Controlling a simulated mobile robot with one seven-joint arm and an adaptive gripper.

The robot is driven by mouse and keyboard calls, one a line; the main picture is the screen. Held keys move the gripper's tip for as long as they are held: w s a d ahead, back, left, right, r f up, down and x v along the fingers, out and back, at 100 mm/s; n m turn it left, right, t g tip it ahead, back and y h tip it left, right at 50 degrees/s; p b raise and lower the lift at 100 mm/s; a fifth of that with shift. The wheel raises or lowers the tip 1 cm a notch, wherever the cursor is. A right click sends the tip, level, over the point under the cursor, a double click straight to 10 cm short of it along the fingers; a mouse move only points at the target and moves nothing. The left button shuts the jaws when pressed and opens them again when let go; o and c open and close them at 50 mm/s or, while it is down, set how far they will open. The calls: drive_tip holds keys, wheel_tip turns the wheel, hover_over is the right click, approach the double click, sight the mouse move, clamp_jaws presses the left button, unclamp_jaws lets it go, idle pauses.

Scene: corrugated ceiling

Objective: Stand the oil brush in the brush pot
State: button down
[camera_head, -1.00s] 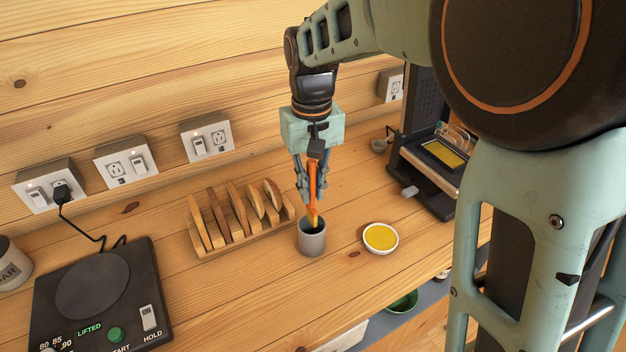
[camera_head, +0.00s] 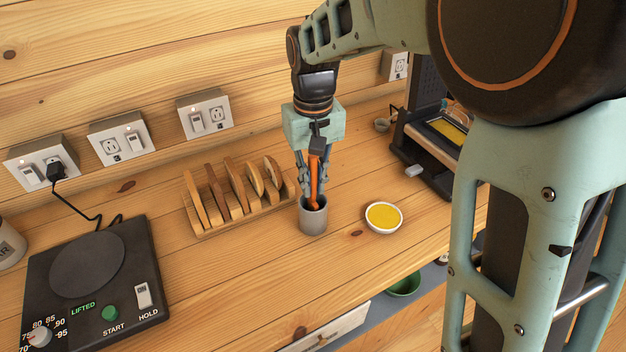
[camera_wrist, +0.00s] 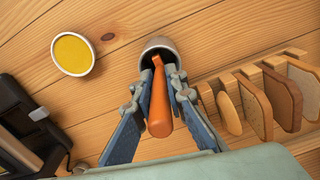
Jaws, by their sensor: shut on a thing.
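The oil brush (camera_head: 315,178) has an orange handle and is held upright in my gripper (camera_head: 313,190), which is shut on it. Its lower end is inside the grey brush pot (camera_head: 313,222), and the bristles are hidden by the pot wall. In the wrist view the orange handle of the oil brush (camera_wrist: 160,104) runs from between the fingers of my gripper (camera_wrist: 160,90) into the mouth of the brush pot (camera_wrist: 157,45). The fingertips are at the pot's rim; I cannot tell if they touch it. The pot stands upright on the counter.
A white bowl of yellow oil (camera_head: 384,217) stands right of the pot. A black hotplate (camera_head: 95,270) is at the left, and a dark machine (camera_head: 430,150) at the back right. The counter in front is clear.

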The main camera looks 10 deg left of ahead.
drive_tip(key=c, duration=1.9)
unclamp_jaws()
wheel_tip(320, 180, up, 12)
drive_tip(key=shift+w, duration=0.1)
